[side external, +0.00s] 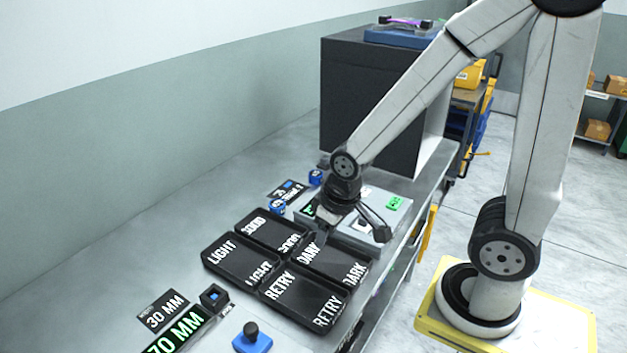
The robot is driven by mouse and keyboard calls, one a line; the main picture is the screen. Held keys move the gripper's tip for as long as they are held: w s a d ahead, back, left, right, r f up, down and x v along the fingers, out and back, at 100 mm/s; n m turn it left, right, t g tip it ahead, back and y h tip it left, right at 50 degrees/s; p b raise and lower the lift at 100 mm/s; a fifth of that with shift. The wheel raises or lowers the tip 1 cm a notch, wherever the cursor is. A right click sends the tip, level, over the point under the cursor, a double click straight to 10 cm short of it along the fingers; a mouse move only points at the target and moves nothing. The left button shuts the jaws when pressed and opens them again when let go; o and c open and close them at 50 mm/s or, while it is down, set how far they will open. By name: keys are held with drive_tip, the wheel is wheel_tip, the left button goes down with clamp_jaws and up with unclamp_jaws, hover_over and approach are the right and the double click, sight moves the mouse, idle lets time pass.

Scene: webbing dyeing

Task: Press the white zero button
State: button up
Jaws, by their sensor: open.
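A grey instrument box (352,243) stands near the table's right edge, with a green key (394,202) on its top. A small white patch (365,224) shows on the box's top beside my gripper; it may be the white zero button, but it is too small to read. My gripper (352,236) is over the box, its jaws apart and nothing seen between them. It hides part of the box's top. I cannot tell whether a fingertip touches the box.
Black trays marked LIGHT (231,283), GOOD (252,240), RETRY (287,304) and DARK (325,268) lie in front of the box. A tall dark cabinet (365,100) stands behind. A blue block with a black knob (252,340) is at the front.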

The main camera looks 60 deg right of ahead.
clamp_jaws()
idle(1.4)
